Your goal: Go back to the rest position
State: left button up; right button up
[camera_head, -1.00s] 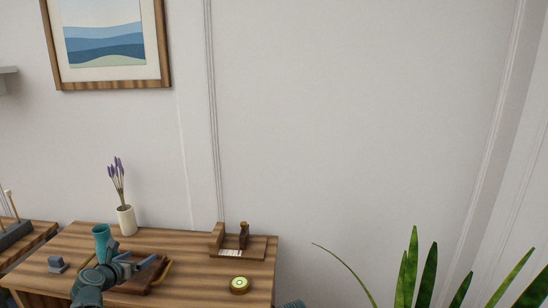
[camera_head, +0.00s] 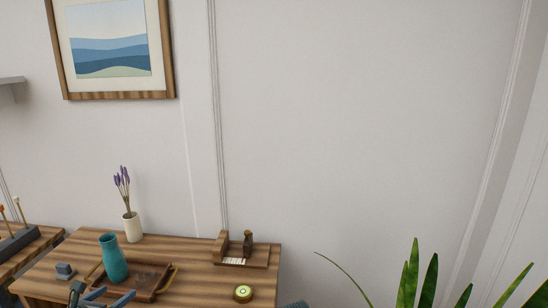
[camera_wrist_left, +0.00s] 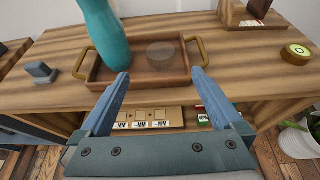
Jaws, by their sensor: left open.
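My left gripper (camera_head: 108,297) is low at the bottom left of the head view, in front of the wooden table (camera_head: 210,285). In the left wrist view its two blue fingers (camera_wrist_left: 160,82) are spread apart with nothing between them. They point toward a brown wooden tray (camera_wrist_left: 178,54) with brass handles. A teal vase (camera_head: 114,262) stands upright at the tray's left side; it also shows in the left wrist view (camera_wrist_left: 104,30). A round, see-through object (camera_wrist_left: 160,54) is in the tray. My right gripper is not in view.
A white vase with purple flowers (camera_head: 132,228) stands behind the tray. A small grey block (camera_head: 65,271) is at left. A wooden stand (camera_head: 258,257) and a round green-and-yellow item (camera_head: 242,293) are at right. A plant (camera_head: 428,280) rises at the lower right.

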pick_arm(q)
jog(key=shift+n+y, duration=0.3)
jog(key=shift+w+d+r+p, duration=0.3)
jog(key=shift+r+p, duration=0.4)
jog(key=shift+r, duration=0.15)
jog(key=shift+w+d+r+p, duration=0.2)
jog(key=shift+w+r+p, duration=0.1)
jog(key=shift+r+p, duration=0.5)
jog(key=shift+w+d+r+p, duration=0.3)
jog(key=shift+r+p, duration=0.3)
jog(key=shift+r, duration=0.3)
